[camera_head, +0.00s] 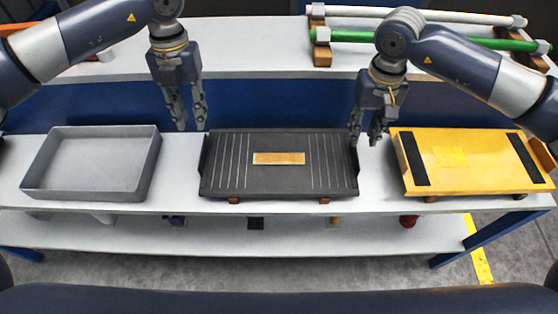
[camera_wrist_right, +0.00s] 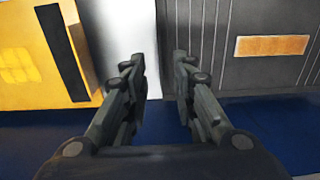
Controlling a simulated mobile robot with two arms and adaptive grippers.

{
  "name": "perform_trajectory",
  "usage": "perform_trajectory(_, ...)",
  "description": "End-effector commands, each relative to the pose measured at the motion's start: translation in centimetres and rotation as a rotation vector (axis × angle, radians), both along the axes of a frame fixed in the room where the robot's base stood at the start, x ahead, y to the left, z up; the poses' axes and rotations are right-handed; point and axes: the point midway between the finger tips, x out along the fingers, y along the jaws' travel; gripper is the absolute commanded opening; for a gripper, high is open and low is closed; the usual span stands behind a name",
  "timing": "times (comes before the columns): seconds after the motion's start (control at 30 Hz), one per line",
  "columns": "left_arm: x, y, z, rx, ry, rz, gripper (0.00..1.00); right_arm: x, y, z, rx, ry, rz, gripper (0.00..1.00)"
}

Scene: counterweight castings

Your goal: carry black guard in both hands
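The black guard (camera_head: 278,180) is a flat ribbed plate with upturned ends and a copper-coloured label in its middle. It rests on small brown blocks at the middle of the white bench. My left gripper (camera_head: 190,128) is open and empty, pointing down above and behind the guard's left end. My right gripper (camera_head: 365,143) is open and empty at the guard's right end. In the right wrist view the guard (camera_wrist_right: 230,75) is on the right, and the bench shows between my open fingers (camera_wrist_right: 160,65). Whether a finger touches the guard I cannot tell.
A grey open tray (camera_head: 92,190) stands left on the bench (camera_head: 180,170). A yellow plate (camera_head: 460,175) with black strips lies right, close to my right gripper. A rear shelf (camera_head: 270,50) holds a rack with white and green bars (camera_head: 350,36). Narrow bench gaps flank the guard.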

Motion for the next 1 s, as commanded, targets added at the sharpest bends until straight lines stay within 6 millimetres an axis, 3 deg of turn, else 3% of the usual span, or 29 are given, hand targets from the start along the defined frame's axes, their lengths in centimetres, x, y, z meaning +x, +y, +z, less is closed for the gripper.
perform_trajectory(0.1,0.0,0.0,0.0,0.000,0.000,0.000,0.25,0.1,0.0,2.1,0.000,-0.002,0.001,0.25)
perform_trajectory(0.3,0.0,0.0,0.0,0.000,0.000,0.000,0.25,0.0,0.0,3.8,0.000,0.000,0.001,0.25)
perform_trajectory(1.0,0.0,0.0,0.0,0.000,0.000,0.000,0.25,0.0,0.0,3.9,0.000,0.001,0.001,0.25)
